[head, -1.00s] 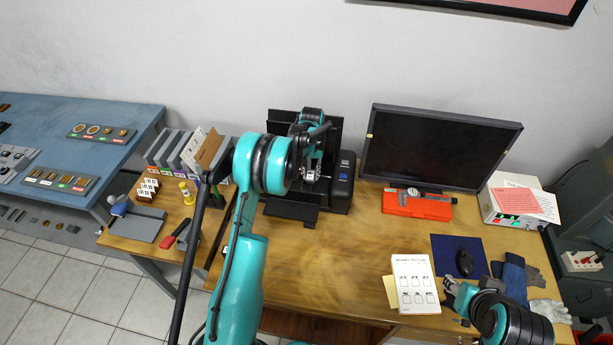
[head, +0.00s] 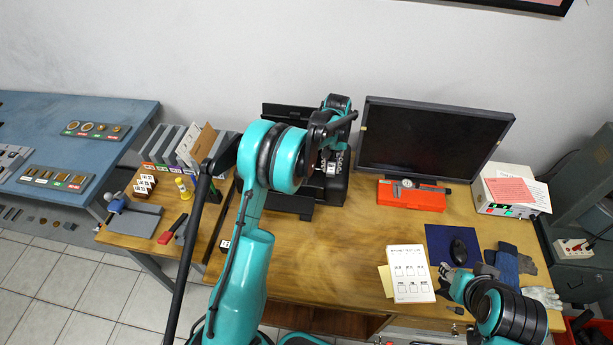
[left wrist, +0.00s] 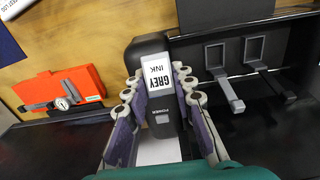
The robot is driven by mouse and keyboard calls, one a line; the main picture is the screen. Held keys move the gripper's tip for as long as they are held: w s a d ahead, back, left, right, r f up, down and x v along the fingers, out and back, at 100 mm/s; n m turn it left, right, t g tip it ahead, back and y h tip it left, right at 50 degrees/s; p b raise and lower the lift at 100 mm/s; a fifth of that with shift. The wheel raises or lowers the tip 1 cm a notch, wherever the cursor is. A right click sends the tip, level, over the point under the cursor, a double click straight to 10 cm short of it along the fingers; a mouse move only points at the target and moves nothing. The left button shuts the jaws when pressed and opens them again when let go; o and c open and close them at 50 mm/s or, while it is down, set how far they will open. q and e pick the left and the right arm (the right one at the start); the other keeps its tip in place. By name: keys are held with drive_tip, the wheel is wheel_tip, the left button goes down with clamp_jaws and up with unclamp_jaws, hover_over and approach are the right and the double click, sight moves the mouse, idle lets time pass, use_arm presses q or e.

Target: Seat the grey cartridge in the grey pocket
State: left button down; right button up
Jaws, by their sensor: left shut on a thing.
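My left gripper (head: 333,170) is shut on the grey cartridge, whose white label reads "GREY INK". The cartridge (left wrist: 158,72) shows between the fingers in the left wrist view. The gripper is over the right side of the black printer (head: 290,203), in front of its "POWER" panel (left wrist: 162,119). Two grey frames (left wrist: 215,56) (left wrist: 254,48) with levers sit to the right in the left wrist view; I cannot tell which pocket is the grey one. The arm hides much of the printer in the head view. My right gripper (head: 447,275) is low at the right, its fingers too small to read.
A monitor (head: 430,138) stands right of the printer, with a red case and caliper (head: 411,196) before it. A printed card (head: 410,274), a blue mat (head: 447,240) and gloves (head: 507,262) lie at the right. The table middle is clear. A rack of binders (head: 172,145) stands left.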

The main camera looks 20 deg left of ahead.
use_arm(q)
drive_tip(key=shift+a, duration=0.1)
drive_tip(key=a+f, duration=0.2)
drive_tip(key=a, duration=0.1)
drive_tip(key=a+f+b, duration=0.1)
drive_tip(key=a+f, duration=0.1)
drive_tip(key=a, duration=0.2)
drive_tip(key=w+a+f, duration=0.1)
drive_tip(key=a+f, duration=0.2)
drive_tip(key=a, duration=0.1)
drive_tip(key=shift+a+b, duration=0.1)
drive_tip(key=shift+b, duration=0.2)
drive_tip(key=shift+a+f+b, duration=0.2)
drive_tip(key=shift+f+b, duration=0.2)
drive_tip(key=shift+f, duration=1.45)
drive_tip(key=c, duration=1.3)
unclamp_jaws()
drive_tip(key=shift+o, duration=0.2)
